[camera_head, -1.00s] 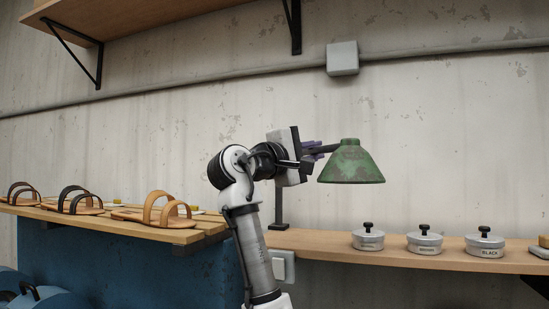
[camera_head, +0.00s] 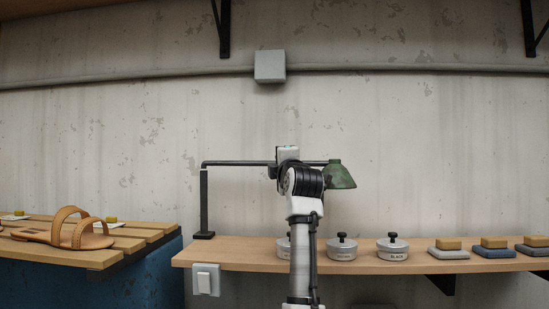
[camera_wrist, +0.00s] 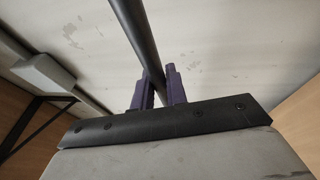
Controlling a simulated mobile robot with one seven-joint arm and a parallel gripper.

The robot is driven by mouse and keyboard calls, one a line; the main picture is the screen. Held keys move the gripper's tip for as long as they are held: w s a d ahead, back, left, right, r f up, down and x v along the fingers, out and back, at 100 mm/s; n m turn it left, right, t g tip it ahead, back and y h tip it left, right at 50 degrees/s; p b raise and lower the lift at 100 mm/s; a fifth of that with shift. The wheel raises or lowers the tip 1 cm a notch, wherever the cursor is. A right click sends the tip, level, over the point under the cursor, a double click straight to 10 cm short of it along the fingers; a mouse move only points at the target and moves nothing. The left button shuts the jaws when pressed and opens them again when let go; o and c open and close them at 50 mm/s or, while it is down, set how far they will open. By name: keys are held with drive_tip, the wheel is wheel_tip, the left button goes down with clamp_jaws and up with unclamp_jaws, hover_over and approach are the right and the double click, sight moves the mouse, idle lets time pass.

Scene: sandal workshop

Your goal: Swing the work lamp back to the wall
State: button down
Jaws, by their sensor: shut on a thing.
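The work lamp has a green, worn shade (camera_head: 340,176), a dark horizontal bar (camera_head: 240,163) and an upright post (camera_head: 204,205) at the left end of the wooden shelf. The bar runs to the right from the post, looking roughly parallel to the wall; its exact gap to the wall is unclear. My gripper (camera_head: 288,162) is at the bar, between post and shade, nearer the shade; my arm hides its fingers and part of the shade. In the wrist view the purple fingers (camera_wrist: 160,88) are shut around the dark bar (camera_wrist: 136,38).
Below the lamp, the shelf (camera_head: 235,250) holds several grey tins (camera_head: 393,249), one partly behind my arm, and blocks on pads (camera_head: 493,247). A bench with a sandal (camera_head: 65,232) stands left. A grey box (camera_head: 269,66) and pipe (camera_head: 150,83) are on the wall above.

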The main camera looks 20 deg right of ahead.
drive_tip(key=shift+w+d+r+n+y, duration=0.1)
drive_tip(key=shift+w+d+n+y, duration=0.2)
drive_tip(key=shift+w+y, duration=0.25)
drive_tip(key=shift+w+d+r+n+y, duration=0.1)
drive_tip(key=shift+w+d+n+y, duration=0.15)
drive_tip(key=shift+w+y, duration=0.3)
drive_tip(key=shift+s, duration=0.1)
drive_tip(key=c, duration=1.8)
unclamp_jaws()
drive_tip(key=o, duration=0.4)
drive_tip(key=shift+w+f, duration=0.15)
drive_tip(key=shift+w, duration=0.1)
drive_tip(key=shift+s, duration=0.1)
drive_tip(key=s+f+b, duration=0.2)
drive_tip(key=s+b, duration=0.5)
drive_tip(key=s, duration=0.6)
drive_tip(key=shift+s+a+f, duration=0.2)
drive_tip(key=shift+s+f, duration=0.05)
drive_tip(key=shift+s, duration=0.05)
